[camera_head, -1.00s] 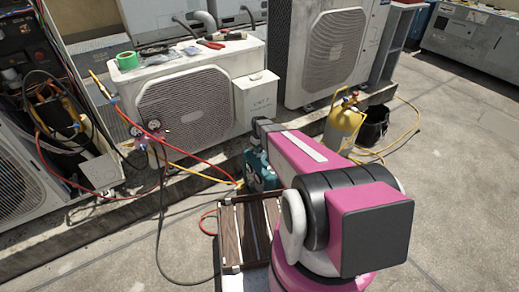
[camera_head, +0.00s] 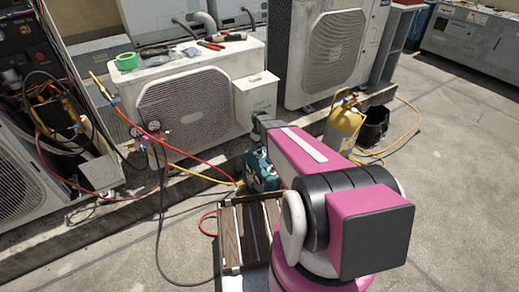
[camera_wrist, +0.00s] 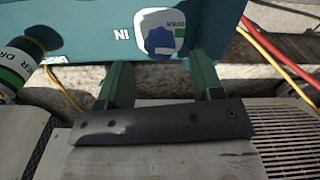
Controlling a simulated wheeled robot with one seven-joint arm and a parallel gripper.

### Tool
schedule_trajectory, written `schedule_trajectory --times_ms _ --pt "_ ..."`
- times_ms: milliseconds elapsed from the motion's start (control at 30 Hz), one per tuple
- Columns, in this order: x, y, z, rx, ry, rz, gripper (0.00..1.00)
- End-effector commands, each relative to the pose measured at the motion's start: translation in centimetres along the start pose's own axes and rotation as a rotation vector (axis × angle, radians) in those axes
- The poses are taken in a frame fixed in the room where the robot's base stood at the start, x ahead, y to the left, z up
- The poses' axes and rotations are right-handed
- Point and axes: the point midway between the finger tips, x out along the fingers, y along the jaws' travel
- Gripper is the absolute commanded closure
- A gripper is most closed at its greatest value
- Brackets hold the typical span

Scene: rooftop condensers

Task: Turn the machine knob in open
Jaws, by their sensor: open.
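The teal machine (camera_head: 262,170) stands on the ground beside the condenser, partly behind my arm in the head view. In the wrist view, its teal face (camera_wrist: 90,25) fills the top. A blue knob (camera_wrist: 158,42) sits on a white plate there, with "IN" printed to its left and a small label like "OPEN" at the upper right. My gripper (camera_wrist: 161,72) has two dark green fingers apart, one on each side below the knob. Nothing shows between them. Whether the fingertips touch the machine cannot be told. The head view hides the gripper behind my arm.
A green-and-white labelled cylinder (camera_wrist: 18,65) is close to the left in the wrist view. Red and yellow hoses (camera_head: 190,162) run to the machine. A slatted wooden bench (camera_head: 228,240) stands nearby; a yellow cylinder (camera_head: 343,128) stands to the right. Open floor lies further right.

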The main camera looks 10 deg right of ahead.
Motion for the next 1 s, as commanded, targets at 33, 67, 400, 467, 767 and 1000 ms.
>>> schedule_trajectory --times_ms 33,67,400,467,767,1000 --pt "-1.3 -0.1 0.1 0.000 0.002 0.001 0.40" --pt "-1.9 -0.1 0.1 0.000 0.002 0.001 0.40" --pt "-6.6 0.0 0.0 0.000 0.001 0.001 0.40" --pt "-6.9 0.0 0.0 0.000 0.001 0.001 0.40" --pt "-7.2 0.0 0.0 0.000 0.000 0.000 0.40" --pt "-7.2 -0.1 0.1 0.001 0.000 0.000 0.40"
